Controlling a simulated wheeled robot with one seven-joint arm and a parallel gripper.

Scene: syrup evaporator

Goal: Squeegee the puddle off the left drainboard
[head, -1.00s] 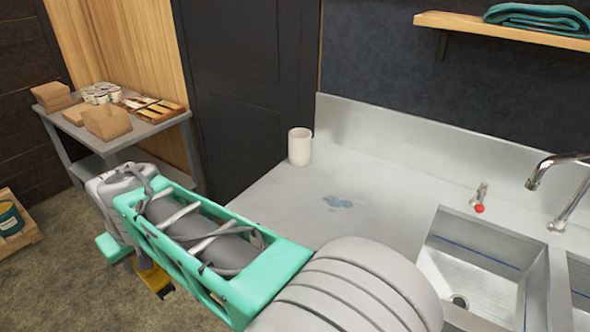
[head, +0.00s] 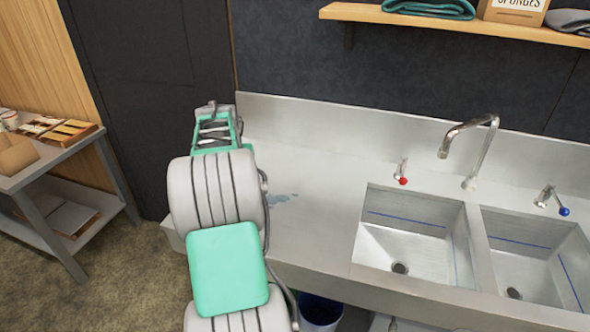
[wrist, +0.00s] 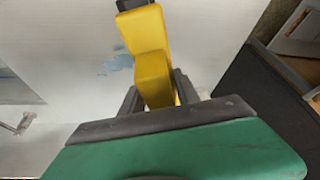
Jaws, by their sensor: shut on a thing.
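The puddle (head: 280,198) is a small bluish patch on the steel left drainboard (head: 325,175); my arm hides part of that board in the head view. The puddle also shows in the wrist view (wrist: 117,66), just left of the yellow tool. My gripper (wrist: 158,88) is shut on the yellow handle of the squeegee (wrist: 152,62), which has a dark piece at its far end, cut off by the top edge. I cannot tell whether the squeegee touches the board. My gripper is hidden behind my arm in the head view.
Two sink basins (head: 408,244) lie right of the drainboard, with a faucet (head: 470,150), a red-tipped tap (head: 402,172) and a blue-tipped tap (head: 551,197). A backsplash (head: 350,128) rises behind. A wooden shelf (head: 450,29) hangs above. A side table (head: 50,160) stands left.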

